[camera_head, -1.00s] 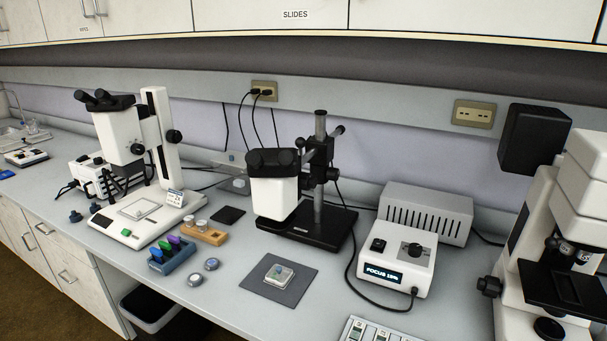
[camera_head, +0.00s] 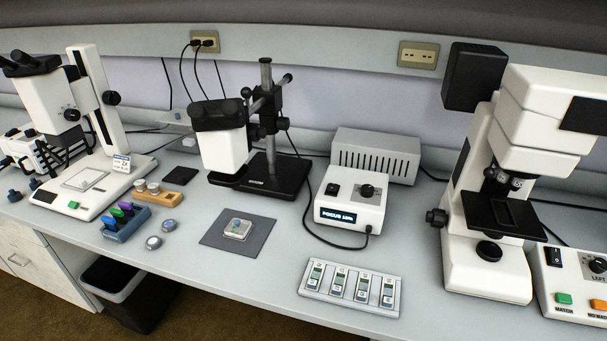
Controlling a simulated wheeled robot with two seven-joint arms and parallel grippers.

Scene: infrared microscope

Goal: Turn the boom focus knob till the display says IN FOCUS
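The boom microscope (camera_head: 222,150) has a white body with a black eyepiece head. Neither of my grippers is in view.
A grey mat (camera_head: 237,243) with a small sample lies in front of the boom microscope. A slide tray (camera_head: 351,288) lies near the front edge. Other microscopes stand at left (camera_head: 88,150) and right (camera_head: 490,235). Cables run behind the control box.

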